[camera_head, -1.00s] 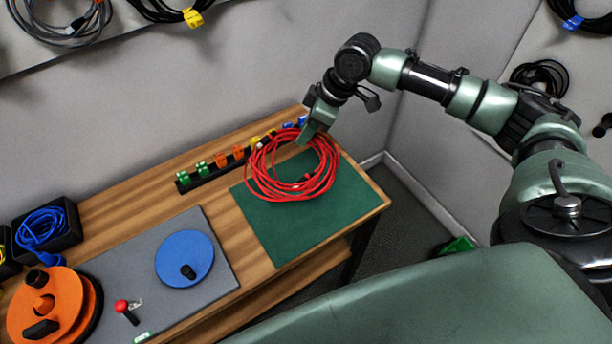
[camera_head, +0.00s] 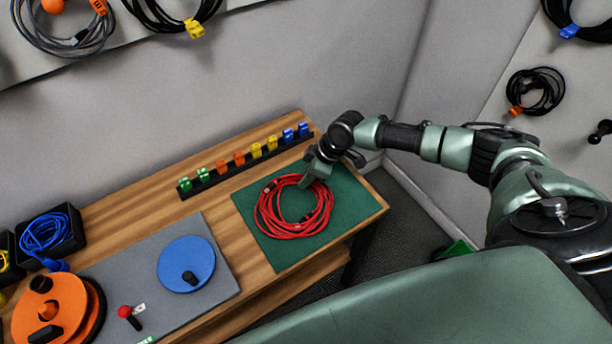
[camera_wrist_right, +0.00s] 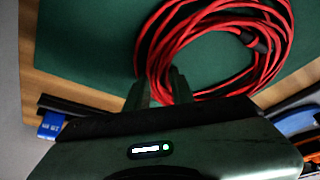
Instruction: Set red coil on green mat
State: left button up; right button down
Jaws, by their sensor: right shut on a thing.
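The red coil (camera_head: 284,228) is a round bundle of red cable with dark connectors, lying over the green mat (camera_head: 262,249). Whether its whole underside touches the mat is hard to tell. My right gripper (camera_head: 307,180) is at the coil's upper right edge. In the right wrist view its two fingers (camera_wrist_right: 160,88) are shut on strands of the coil (camera_wrist_right: 185,35), above the green mat (camera_wrist_right: 85,40). My left gripper is not in view.
A rail of coloured clips (camera_head: 238,159) runs along the table's back. Left of the mat are a grey mat (camera_head: 222,270) with a blue disc (camera_head: 186,252), an orange reel (camera_head: 48,303) and a black bin with blue cable (camera_head: 45,230). Cables hang on the walls.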

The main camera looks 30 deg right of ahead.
jog(key=c, duration=1.2)
grip_release()
jog(key=b+v, duration=0.1)
jog(key=v, duration=1.1)
